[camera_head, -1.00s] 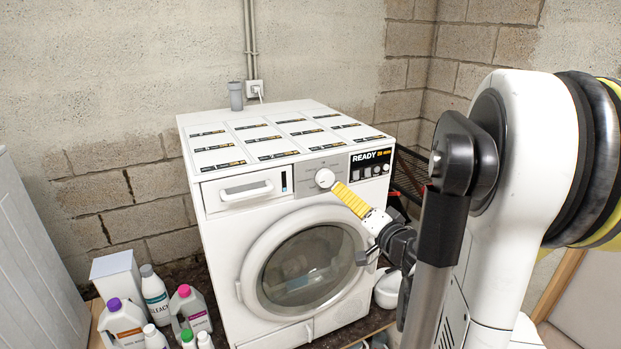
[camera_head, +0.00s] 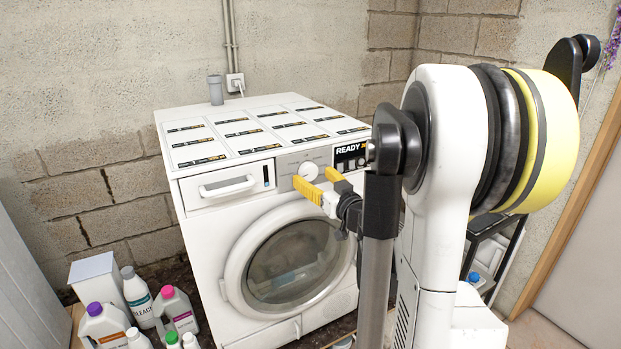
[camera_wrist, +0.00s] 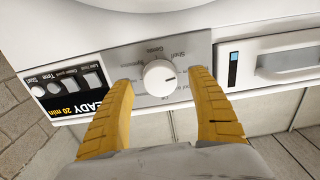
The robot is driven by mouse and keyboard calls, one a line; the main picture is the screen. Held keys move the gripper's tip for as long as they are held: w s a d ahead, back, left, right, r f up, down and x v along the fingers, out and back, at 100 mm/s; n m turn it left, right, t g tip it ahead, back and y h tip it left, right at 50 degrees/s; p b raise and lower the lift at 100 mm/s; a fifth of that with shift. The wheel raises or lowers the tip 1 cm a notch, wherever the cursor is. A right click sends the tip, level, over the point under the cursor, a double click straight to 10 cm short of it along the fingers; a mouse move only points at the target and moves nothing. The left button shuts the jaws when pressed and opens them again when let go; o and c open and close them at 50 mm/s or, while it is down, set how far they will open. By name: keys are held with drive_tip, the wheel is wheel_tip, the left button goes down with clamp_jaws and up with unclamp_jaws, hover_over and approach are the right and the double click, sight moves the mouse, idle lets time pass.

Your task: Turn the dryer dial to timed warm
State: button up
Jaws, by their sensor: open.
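The white round dial (camera_head: 308,171) sits on a grey panel at the dryer's (camera_head: 205,220) upper front. The dial (camera_wrist: 159,77) shows close up in the wrist view, which is upside down, with a short dark mark toward picture right. Printed labels ring it, too small to read surely. My gripper (camera_head: 312,176) has yellow fingers and is open in front of the dial. In the wrist view my gripper (camera_wrist: 160,80) has one finger on each side of the dial, with visible gaps. Contact is not visible.
A black READY display (camera_head: 350,157) with buttons is right of the dial. The drawer handle (camera_head: 228,187) is at its left. The round door (camera_head: 290,258) is below. Several bottles (camera_head: 140,298) stand on the floor at left. A grey cup (camera_head: 215,90) stands behind the dryer top.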

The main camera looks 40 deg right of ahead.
drive_tip(key=shift+x, duration=0.9)
drive_tip(key=c, duration=1.2)
drive_tip(key=shift+m, duration=0.9)
drive_tip(key=o, duration=1.2)
